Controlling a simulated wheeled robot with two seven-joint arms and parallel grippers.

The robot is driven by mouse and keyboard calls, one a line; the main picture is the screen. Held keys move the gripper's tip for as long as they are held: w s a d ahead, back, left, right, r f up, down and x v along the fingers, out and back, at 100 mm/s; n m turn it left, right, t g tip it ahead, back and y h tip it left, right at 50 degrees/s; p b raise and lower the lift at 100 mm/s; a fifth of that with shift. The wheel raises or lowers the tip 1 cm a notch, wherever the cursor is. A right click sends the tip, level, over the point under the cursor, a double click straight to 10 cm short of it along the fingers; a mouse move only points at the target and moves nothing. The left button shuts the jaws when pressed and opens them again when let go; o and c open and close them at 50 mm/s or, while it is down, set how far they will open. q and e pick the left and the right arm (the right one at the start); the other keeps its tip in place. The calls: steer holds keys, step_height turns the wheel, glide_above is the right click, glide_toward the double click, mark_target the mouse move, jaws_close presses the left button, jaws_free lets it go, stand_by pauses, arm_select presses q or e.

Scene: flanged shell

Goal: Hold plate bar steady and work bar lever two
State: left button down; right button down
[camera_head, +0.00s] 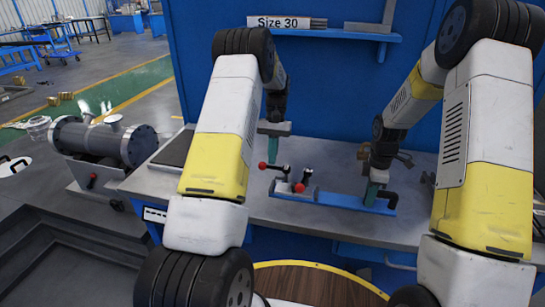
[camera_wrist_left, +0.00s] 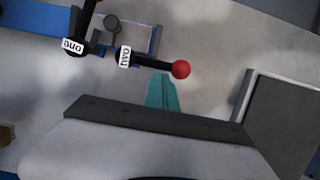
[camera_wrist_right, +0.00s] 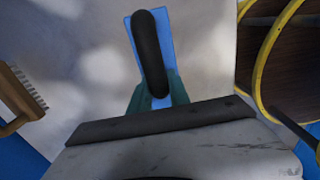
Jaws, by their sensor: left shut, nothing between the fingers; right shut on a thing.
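The blue plate bar (camera_head: 338,201) lies on the grey bench. My right gripper (camera_head: 373,192) is shut on its black handle (camera_wrist_right: 150,50), with teal fingers on either side of the handle's near end in the right wrist view. At the bar's left end is a small lever unit. In the left wrist view, lever two (camera_wrist_left: 145,62), labelled "two", lies sideways and ends in a red ball (camera_wrist_left: 181,69). Lever one (camera_wrist_left: 75,48) stands beside it, its tip cut off. My left gripper (camera_wrist_left: 163,92) is shut and empty, its teal fingertips just beside lever two near the ball.
A shelf (camera_head: 340,34) with a "Size 30" label is on the blue back panel. A grey flanged shell (camera_head: 105,140) stands left of the bench. A wooden-handled brush (camera_wrist_right: 20,97) lies near my right gripper. A round yellow-rimmed brown top (camera_head: 315,285) is in front.

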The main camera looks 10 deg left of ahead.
mark_target(269, 166)
arm_select(q)
steer(key=shift+s+a+n, duration=0.15)
steer(key=shift+s+n, duration=0.15)
steer(key=shift+n, duration=0.3)
steer(key=s+n+h, duration=0.1)
steer(key=n, duration=0.2)
steer(key=s+n+t+h, duration=0.1)
steer(key=s+n, duration=0.1)
steer(key=n, duration=0.2)
steer(key=s+n, duration=0.2)
steer(key=n, duration=0.1)
steer(key=shift+s+d+t+h, duration=0.25)
steer(key=shift+d+t+h, duration=0.05)
steer(key=shift+h, duration=0.1)
steer(key=n, duration=0.1)
steer(key=s+d+n, duration=0.1)
steer(key=n, duration=0.1)
steer(key=shift+s+t, duration=0.1)
steer(key=shift+t, duration=0.3)
steer(key=shift+s+d+n, duration=0.15)
steer(key=shift+d+n, duration=0.1)
steer(key=shift+n, duration=0.15)
steer(key=shift+s+d, duration=0.2)
steer(key=shift+d, duration=0.05)
